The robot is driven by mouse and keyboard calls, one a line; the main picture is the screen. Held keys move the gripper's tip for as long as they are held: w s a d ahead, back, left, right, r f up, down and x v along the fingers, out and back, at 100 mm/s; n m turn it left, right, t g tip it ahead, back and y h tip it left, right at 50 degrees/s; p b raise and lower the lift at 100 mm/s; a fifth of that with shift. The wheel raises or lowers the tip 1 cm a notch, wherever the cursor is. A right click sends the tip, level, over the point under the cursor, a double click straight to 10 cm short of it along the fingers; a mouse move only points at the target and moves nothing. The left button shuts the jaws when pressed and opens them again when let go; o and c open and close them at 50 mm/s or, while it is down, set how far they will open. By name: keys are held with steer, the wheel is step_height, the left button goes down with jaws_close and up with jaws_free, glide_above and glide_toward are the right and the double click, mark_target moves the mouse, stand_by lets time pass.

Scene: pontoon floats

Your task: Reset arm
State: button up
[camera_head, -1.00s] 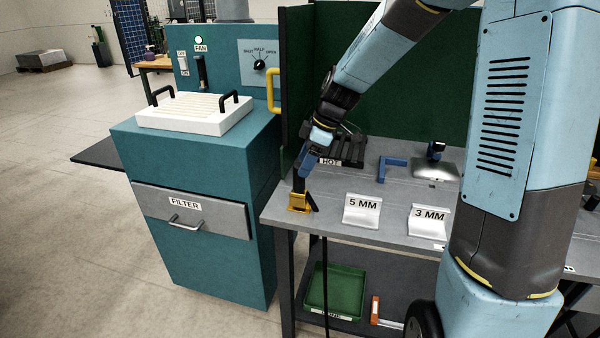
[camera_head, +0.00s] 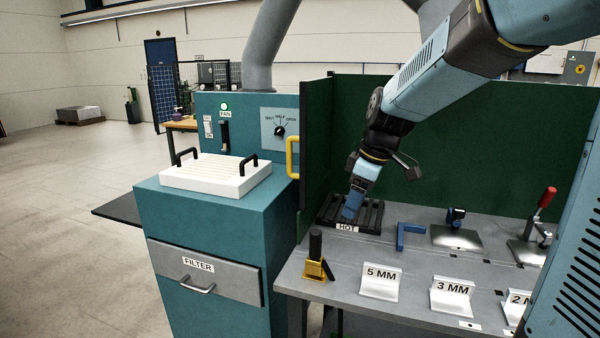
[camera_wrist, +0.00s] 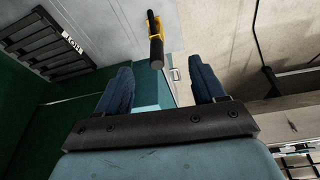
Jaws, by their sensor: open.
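My gripper (camera_head: 353,205) is above the back left of the workbench, in front of the black rack labelled HOT (camera_head: 372,217) in the head view. In the wrist view my gripper (camera_wrist: 165,88) shows two blue fingers spread apart with nothing between them. A black-handled torch-like tool stands upright in a yellow holder (camera_head: 316,270) at the bench's front left corner, apart from my gripper. The tool's black handle (camera_wrist: 156,50) also shows beyond the fingers in the wrist view.
A teal filter cabinet (camera_head: 215,235) with a white slatted tray (camera_head: 215,176) stands left of the bench. A green screen (camera_head: 450,150) closes the back. Plates labelled 5 MM (camera_head: 380,282) and 3 MM (camera_head: 452,295), and a blue square (camera_head: 408,235), lie on the bench.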

steer(key=s+d+r+m+t+h, duration=0.1)
steer(key=s+d+r+m+t, duration=0.1)
steer(key=s+d+m, duration=0.3)
steer(key=s+d+r+m+t+h, duration=0.1)
steer(key=s+d+m, duration=0.4)
steer(key=s, duration=0.9)
steer(key=r+m+t, duration=0.1)
steer(key=m, duration=0.1)
steer(key=shift+r+m+h, duration=0.25)
steer(key=shift+m+h, duration=0.15)
